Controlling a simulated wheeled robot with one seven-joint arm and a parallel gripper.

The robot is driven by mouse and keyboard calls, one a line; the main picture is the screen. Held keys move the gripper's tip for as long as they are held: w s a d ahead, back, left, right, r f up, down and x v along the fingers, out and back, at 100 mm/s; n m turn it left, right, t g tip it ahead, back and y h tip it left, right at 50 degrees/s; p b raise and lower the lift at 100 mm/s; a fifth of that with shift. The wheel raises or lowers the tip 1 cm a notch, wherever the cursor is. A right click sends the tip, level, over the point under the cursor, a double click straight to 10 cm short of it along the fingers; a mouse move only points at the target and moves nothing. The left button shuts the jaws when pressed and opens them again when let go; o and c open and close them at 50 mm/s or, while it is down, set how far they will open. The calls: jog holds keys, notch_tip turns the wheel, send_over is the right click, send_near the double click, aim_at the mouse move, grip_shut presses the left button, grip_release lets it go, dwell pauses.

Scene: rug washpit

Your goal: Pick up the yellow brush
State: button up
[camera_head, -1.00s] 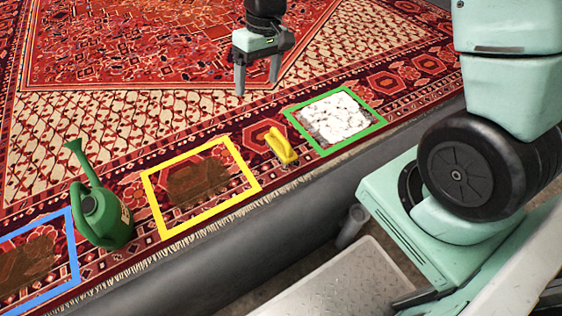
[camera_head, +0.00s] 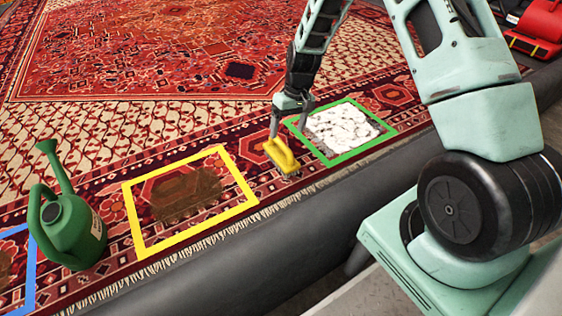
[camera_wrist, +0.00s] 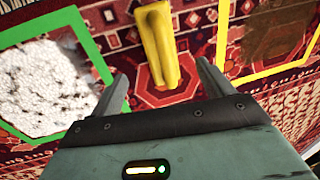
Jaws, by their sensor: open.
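The yellow brush (camera_head: 281,156) lies on the red patterned rug between the yellow frame and the green frame, close to the rug's fringed edge. My gripper (camera_head: 289,126) is above the rug just behind the brush in the head view, with its fingers pointing down. In the wrist view, my gripper (camera_wrist: 160,88) is open and empty.
A green frame (camera_head: 361,150) holds white foam at right of the brush. A yellow frame (camera_head: 196,231) surrounds a brown stain at left. A green watering can (camera_head: 72,230) and part of a blue frame (camera_head: 30,275) are farther left. A dark ledge (camera_head: 240,265) runs along the rug's front.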

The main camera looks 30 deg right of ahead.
aim_at(283, 149)
jog(key=f+b, duration=0.1)
jog(key=f, duration=0.2)
jog(key=a+f+b, duration=0.1)
jog(key=f+b, duration=0.1)
jog(key=f, duration=0.1)
jog(key=f+b, duration=0.1)
jog(key=f, duration=0.1)
jog(key=shift+w+a+f, duration=0.1)
jog(key=shift+a+f, duration=0.3)
jog(key=shift+r, duration=0.1)
jog(key=c, duration=1.2)
